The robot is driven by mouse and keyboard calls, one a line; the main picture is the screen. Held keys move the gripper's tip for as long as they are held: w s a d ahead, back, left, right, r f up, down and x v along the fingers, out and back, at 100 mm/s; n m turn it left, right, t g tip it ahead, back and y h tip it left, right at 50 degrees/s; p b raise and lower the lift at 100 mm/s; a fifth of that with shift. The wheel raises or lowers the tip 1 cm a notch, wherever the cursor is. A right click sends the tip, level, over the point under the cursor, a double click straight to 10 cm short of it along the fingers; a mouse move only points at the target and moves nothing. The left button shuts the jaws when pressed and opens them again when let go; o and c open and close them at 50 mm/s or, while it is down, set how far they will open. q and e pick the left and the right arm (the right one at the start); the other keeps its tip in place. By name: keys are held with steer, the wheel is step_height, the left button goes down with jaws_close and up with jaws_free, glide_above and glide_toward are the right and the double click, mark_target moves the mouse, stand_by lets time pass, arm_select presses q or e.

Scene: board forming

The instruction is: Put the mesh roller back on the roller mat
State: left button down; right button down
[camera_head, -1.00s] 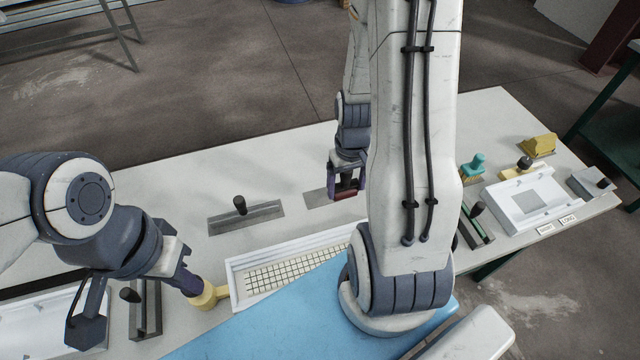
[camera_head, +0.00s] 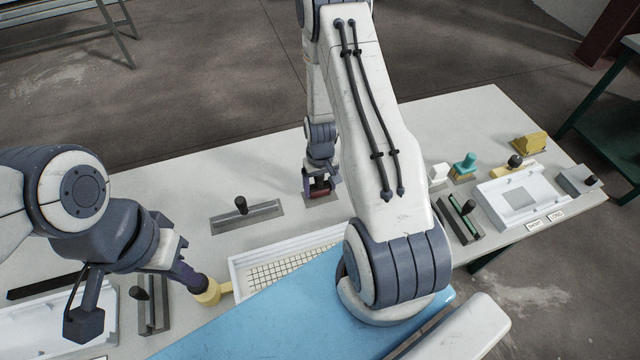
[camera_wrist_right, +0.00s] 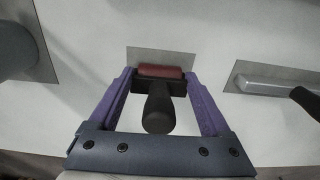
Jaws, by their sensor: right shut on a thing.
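The mesh roller, a red cylinder with a dark handle (camera_wrist_right: 160,112), is between the purple fingers of my right gripper (camera_wrist_right: 160,100), which is shut on it. In the head view the roller (camera_head: 320,188) hangs under my right gripper (camera_head: 319,184) at the grey roller mat (camera_head: 330,198). In the right wrist view the red cylinder overlaps the mat's near edge, and the mat (camera_wrist_right: 160,56) shows beyond it. I cannot tell whether the roller touches it. My left gripper (camera_head: 197,283) is at a yellow round part (camera_head: 209,292) beside the gridded tray; its fingertips are hidden.
The white gridded tray (camera_head: 236,276) lies in front of the mat. A long grey tool with a black knob (camera_head: 241,205) lies left of the mat. The blue board (camera_head: 270,325) fills the near table. Several tools and a white tray (camera_head: 488,198) stand at right.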

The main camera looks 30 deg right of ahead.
steer(key=shift+f, duration=0.15)
jaws_free()
